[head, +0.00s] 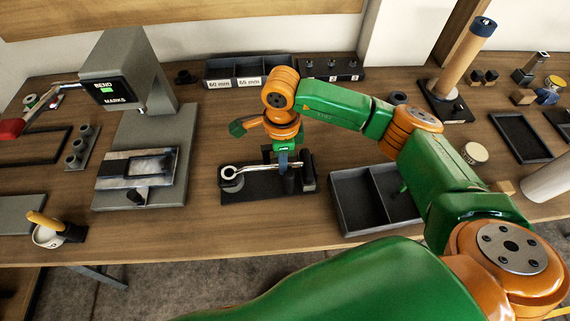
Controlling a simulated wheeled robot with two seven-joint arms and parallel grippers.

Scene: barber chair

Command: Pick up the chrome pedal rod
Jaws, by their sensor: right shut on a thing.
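The chrome pedal rod (252,168) is a shiny bar with a ring at its left end. It lies roughly level over a black holder (268,186) in the middle of the table. My right gripper (284,163) points down onto the rod's right part and is shut on it. The fingers hide that part of the rod. I cannot tell whether the rod still touches the holder. My left gripper is not in view.
A dark divided tray (338,212) stands just right of the holder. A grey bending machine (140,95) stands at left. Labelled bins (235,72) are behind. Bare table lies between machine and holder.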

